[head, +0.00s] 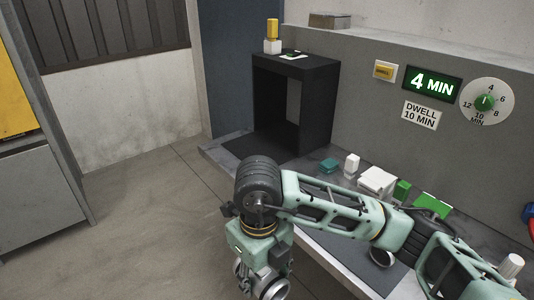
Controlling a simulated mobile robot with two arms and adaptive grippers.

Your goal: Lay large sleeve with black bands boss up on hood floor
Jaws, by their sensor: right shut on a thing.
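The hood (325,92) is a black box with an open front, standing at the far end of the bench. Its dark floor (285,140) looks bare. My right arm crosses the bench from the right, and my right gripper (258,280) hangs down in front of the bench at the bottom of the view. It is shut on a grey metal ring-shaped part (275,290), seemingly the sleeve. Black bands and the boss cannot be made out, as the gripper and the picture edge hide much of it. My left gripper is not in view.
A teal block (329,165), a white bottle (351,164), a white box (377,181) and green items (433,205) lie on the bench behind my arm. Another round metal part (382,257) sits near the bench front. A yellow-topped bottle (272,36) stands on the hood.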

